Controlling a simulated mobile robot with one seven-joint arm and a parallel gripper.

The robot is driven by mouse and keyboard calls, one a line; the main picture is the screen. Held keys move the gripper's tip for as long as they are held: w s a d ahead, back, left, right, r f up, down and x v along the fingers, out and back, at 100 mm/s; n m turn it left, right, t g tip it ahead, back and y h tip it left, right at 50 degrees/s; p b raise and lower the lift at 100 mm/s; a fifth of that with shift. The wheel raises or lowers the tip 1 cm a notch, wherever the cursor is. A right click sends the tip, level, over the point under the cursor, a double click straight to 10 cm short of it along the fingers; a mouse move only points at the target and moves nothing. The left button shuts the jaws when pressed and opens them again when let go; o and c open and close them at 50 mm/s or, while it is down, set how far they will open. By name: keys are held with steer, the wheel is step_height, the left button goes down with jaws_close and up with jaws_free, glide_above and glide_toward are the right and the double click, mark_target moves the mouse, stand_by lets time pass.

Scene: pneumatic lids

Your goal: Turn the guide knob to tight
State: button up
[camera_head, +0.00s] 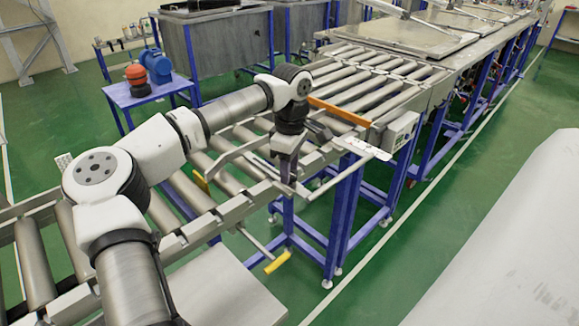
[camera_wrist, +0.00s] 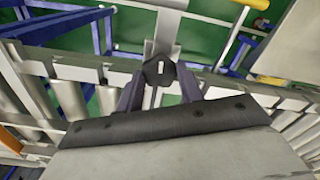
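The guide knob (camera_wrist: 159,70) is a black, lobed knob with a short white mark on its face. It sits at the conveyor's side rail in the wrist view, and the mark runs roughly up and down. My gripper (camera_wrist: 160,77) has its two dark fingers apart, one on each side of the knob. The fingertips look very close to the knob's edges; I cannot tell if they touch it. In the head view my gripper (camera_head: 287,175) points down at the conveyor's near rail, and the arm and fingers hide the knob.
The roller conveyor (camera_head: 345,92) runs to the back right. A grey control box (camera_head: 399,131) is on its near side. An orange bar (camera_head: 339,111) crosses the rollers, and a yellow-ended rod (camera_head: 277,262) sticks out in front. The green floor (camera_head: 440,225) at right is open.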

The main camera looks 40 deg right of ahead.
steer(key=o, duration=0.4)
step_height(320, 180, up, 14)
steer(key=shift+d+f+b, duration=0.1)
steer(key=shift+d+b, duration=0.05)
steer(key=shift+b, duration=1.05)
